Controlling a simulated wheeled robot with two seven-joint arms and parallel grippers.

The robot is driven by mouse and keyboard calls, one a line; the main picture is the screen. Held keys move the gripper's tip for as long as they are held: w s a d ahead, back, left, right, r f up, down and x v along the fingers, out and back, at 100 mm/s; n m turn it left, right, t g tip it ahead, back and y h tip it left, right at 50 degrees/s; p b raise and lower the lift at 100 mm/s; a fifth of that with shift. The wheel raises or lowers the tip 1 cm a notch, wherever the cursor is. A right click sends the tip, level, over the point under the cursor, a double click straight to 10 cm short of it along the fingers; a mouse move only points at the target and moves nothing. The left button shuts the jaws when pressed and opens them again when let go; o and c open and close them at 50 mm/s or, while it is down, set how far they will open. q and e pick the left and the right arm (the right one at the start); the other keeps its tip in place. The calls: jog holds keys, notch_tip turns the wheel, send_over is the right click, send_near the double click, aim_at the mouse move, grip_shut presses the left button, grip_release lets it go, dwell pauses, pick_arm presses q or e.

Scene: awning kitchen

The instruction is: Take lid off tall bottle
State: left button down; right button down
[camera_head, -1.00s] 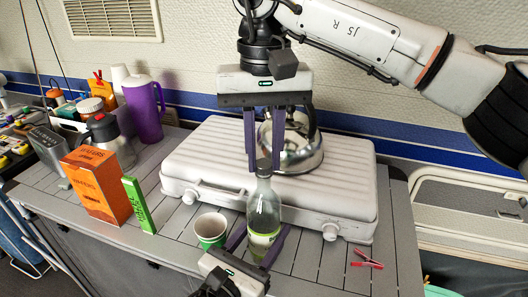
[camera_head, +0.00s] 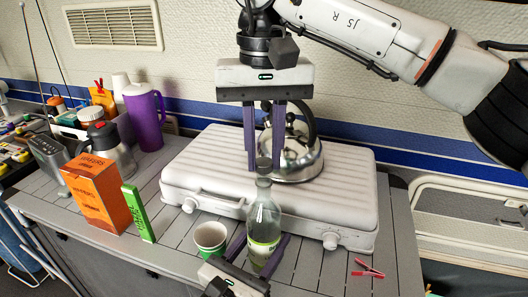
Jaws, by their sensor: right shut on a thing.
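The tall bottle (camera_head: 264,218) is clear with a green band near its base. It stands upright on the table in front of the white case. Its small grey lid (camera_head: 263,164) is at the top of the neck, between the fingertips of my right gripper (camera_head: 263,160). The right gripper points down from above and is shut on the lid. I cannot tell whether the lid still touches the neck. My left gripper (camera_head: 262,247) comes in low from the front, with a finger on each side of the bottle's lower part. I cannot tell whether its fingers press on it.
A white case (camera_head: 190,165) lies behind the bottle, with a steel kettle (camera_head: 301,160) on it. A green-and-white cup (camera_head: 210,238) stands close left of the bottle. An orange box (camera_head: 93,195) and green box (camera_head: 138,214) stand farther left. A red clip (camera_head: 368,268) lies at right.

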aim_at(264, 162)
jog(key=shift+r, duration=2)
pick_arm(q)
jog(key=c, duration=0.7)
grip_release()
jog(key=shift+s, duration=0.1)
